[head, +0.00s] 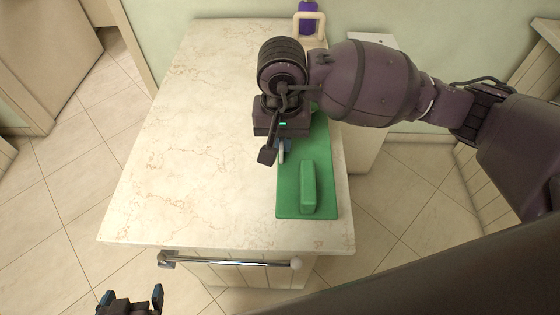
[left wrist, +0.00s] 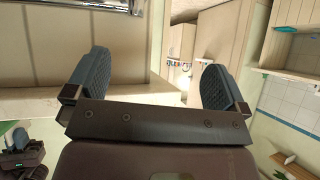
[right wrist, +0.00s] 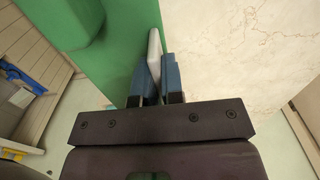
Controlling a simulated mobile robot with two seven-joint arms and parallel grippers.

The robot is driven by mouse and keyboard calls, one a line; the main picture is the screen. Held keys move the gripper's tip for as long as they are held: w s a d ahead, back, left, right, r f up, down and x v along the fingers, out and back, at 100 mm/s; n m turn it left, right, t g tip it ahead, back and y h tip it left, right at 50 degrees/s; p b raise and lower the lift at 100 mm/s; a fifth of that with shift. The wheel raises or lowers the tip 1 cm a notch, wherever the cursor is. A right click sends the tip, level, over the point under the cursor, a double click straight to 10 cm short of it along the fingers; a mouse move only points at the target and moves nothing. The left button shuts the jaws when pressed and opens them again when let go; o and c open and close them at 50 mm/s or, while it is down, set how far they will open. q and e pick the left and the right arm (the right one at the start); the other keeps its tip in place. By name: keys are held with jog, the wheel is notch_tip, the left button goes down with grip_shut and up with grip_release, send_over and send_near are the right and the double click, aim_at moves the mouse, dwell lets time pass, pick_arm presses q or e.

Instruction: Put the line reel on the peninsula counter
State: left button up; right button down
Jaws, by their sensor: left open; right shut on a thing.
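The peninsula counter (head: 190,150) has a pale veined marble top and fills the middle of the head view. My right gripper (head: 281,148) is over its right part, pointing down. It is shut on a thin pale grey-white thing, seemingly the line reel (right wrist: 154,48), seen edge-on between the blue fingers in the right wrist view (right wrist: 155,78). The reel is beside the green board's left edge; whether it touches the counter I cannot tell. My left gripper (head: 131,296) is open and empty, low in front of the counter; its spread fingers fill the left wrist view (left wrist: 152,78).
A green board (head: 293,205) with a raised green block (head: 308,186) lies along the counter's right side. A purple bottle (head: 308,18) and a beige frame (head: 296,22) stand at the back. A metal handle (head: 230,262) runs along the front. The counter's left and middle are clear.

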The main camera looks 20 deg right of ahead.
notch_tip(320, 180, down, 5)
jog(key=shift+w+r, duration=0.1)
jog(key=shift+r, duration=0.1)
notch_tip(320, 180, down, 4)
jog(key=shift+f+b, duration=0.1)
jog(key=shift+b, duration=0.45)
jog(key=shift+f, duration=0.1)
jog(key=shift+f, duration=0.1)
jog(key=c, duration=1.2)
grip_release()
jog(key=shift+c, duration=0.2)
